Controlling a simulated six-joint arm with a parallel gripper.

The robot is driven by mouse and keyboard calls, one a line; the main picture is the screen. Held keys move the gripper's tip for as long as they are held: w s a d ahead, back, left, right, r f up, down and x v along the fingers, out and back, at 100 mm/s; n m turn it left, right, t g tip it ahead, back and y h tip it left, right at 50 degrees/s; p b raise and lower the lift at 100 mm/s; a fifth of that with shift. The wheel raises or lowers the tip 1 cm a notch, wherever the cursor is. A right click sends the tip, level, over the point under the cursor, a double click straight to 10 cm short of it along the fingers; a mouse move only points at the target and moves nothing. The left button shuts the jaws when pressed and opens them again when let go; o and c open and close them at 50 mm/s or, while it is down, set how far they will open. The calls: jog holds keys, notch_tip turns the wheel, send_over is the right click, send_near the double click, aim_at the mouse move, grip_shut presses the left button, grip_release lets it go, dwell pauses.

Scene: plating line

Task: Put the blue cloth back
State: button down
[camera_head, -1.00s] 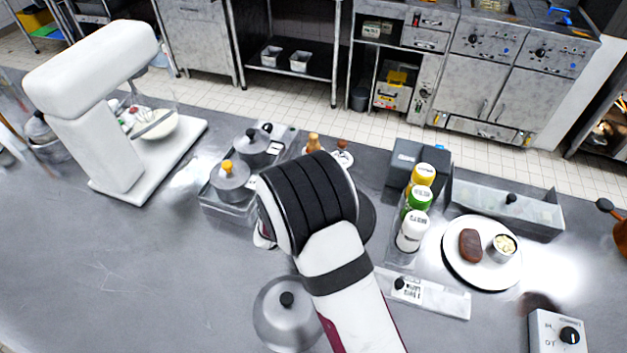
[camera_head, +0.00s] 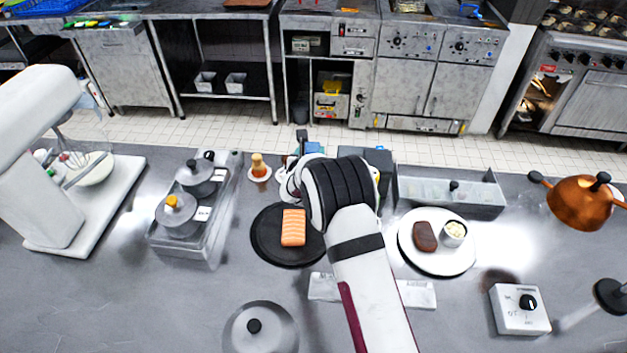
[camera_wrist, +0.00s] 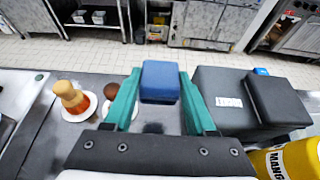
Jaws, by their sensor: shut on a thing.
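The blue cloth (camera_wrist: 160,82) shows in the wrist view as a small folded block between the teal fingers of my gripper (camera_wrist: 158,92). My gripper is shut on it and holds it above the counter. In the head view the cloth (camera_head: 313,148) is a small blue patch at my gripper (camera_head: 302,146), beyond the black plate and partly hidden by my wrist. A dark box with a white label (camera_wrist: 228,102) stands just right of my gripper in the wrist view.
A black plate (camera_head: 262,246) with a salmon piece (camera_head: 293,228) lies left of my arm. A white plate (camera_head: 408,243) with a brown patty is to the right. A wooden-topped item on a saucer (camera_wrist: 69,97) and a yellow bottle (camera_wrist: 285,162) are near my gripper. My arm hides other bottles.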

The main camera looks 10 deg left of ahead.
jog(key=f, duration=0.1)
jog(key=w+d+f, duration=0.1)
jog(key=shift+w+d+f, duration=0.1)
jog(key=shift+d+f, duration=0.15)
jog(key=shift+f, duration=0.05)
notch_tip(320, 180, down, 7)
jog(key=shift+f, duration=0.15)
jog(key=shift+c, duration=1.1)
grip_release()
jog(key=shift+f, duration=0.1)
jog(key=v, duration=1.2)
jog(key=shift+a+r, duration=0.15)
jog(key=shift+r, duration=0.05)
